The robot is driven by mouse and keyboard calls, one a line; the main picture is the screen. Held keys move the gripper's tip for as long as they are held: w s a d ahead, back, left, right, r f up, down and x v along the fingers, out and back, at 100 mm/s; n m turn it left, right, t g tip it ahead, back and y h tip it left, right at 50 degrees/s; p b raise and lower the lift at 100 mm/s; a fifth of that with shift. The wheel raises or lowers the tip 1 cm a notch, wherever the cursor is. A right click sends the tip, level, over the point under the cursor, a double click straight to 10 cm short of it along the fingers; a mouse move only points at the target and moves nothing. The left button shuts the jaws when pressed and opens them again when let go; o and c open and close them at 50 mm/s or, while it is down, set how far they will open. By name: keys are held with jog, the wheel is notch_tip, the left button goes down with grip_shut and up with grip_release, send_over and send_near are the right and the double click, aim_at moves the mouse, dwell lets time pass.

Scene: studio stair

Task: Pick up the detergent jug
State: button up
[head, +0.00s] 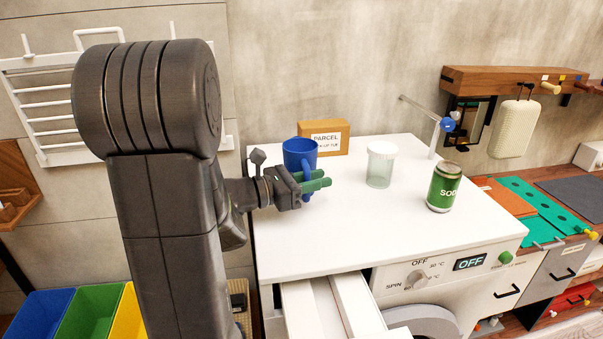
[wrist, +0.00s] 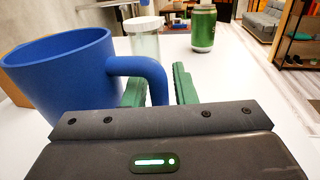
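A blue open-topped jug (head: 299,152) with a looped handle stands upright on the white washing machine top (head: 345,230); I take it as the detergent jug. In the wrist view the jug (wrist: 62,75) fills the left side. Its handle (wrist: 150,72) reaches down between the green fingers of my gripper (wrist: 160,78). The fingers are apart, with a visible gap between the handle and the right finger. In the head view my gripper (head: 323,181) is low at the jug's handle side, and partly hides the handle.
A parcel box (head: 330,137) stands behind the jug. A clear lidded container (head: 380,166) and a green soda can (head: 444,188) stand to the right, with a small lamp-like stand (head: 437,135) behind. An open drawer (head: 325,310) juts out at the front. The front of the top is clear.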

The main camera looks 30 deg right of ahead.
grip_shut()
jog(key=shift+r, duration=0.2)
